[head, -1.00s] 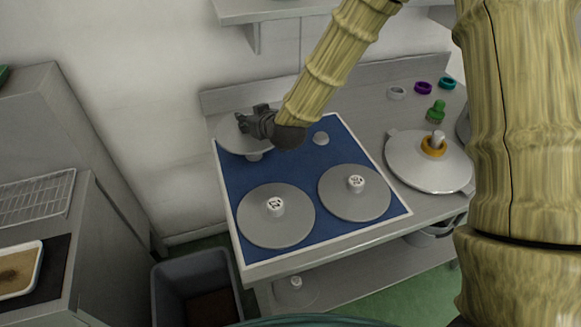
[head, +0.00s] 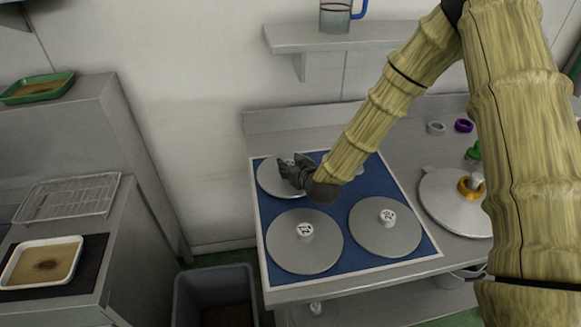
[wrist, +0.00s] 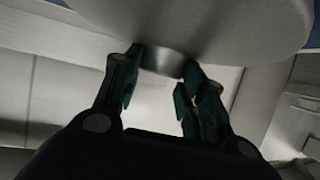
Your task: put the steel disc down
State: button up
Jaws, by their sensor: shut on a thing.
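The steel disc (head: 272,186) is at the back left corner of the blue mat (head: 330,262), looking about level. I cannot tell whether it touches the mat. My gripper (head: 296,172) is at the disc's middle, shut on its central hub. In the wrist view the disc (wrist: 215,22) fills the top, and the fingers (wrist: 160,85) close on the short hub (wrist: 165,61). My gripper and forearm hide part of the disc's right side.
Two similar discs with marked hubs lie on the mat's front half, one left (head: 304,252) and one right (head: 385,232). A large lidded steel vessel (head: 450,212) stands right of the mat. A wall shelf (head: 350,38) hangs above; a grey bin (head: 215,290) stands front left.

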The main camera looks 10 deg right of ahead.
jog(key=shift+f, duration=0.6)
jog(key=shift+f, duration=0.15)
jog(key=o, duration=1.4)
jog(key=shift+c, duration=0.2)
jog(key=shift+s, duration=0.1)
